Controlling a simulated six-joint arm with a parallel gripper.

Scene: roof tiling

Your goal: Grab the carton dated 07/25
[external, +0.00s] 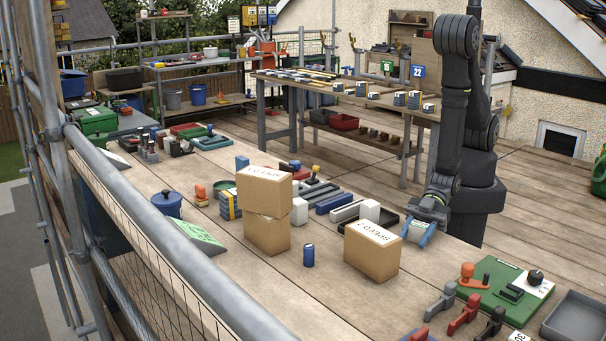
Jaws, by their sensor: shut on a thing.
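Three brown cartons with white labels on top stand on the wooden bench. One carton (264,191) is stacked on a second carton (266,234) left of centre. A third carton (370,254) stands alone to the right, its label print upside down to me. I cannot read a date on any of them. My gripper (419,233) points down with blue fingers, behind and to the right of the lone carton and apart from it. It is shut on a small pale grey-blue thing, too small to identify.
A small dark blue cylinder (308,255) stands between the cartons. Pale blocks and bars lie behind them, beside a black tray (388,217). A green board (505,288) with clamps lies at the front right. Scaffold rail (200,262) runs along the left. Bare bench lies before the cartons.

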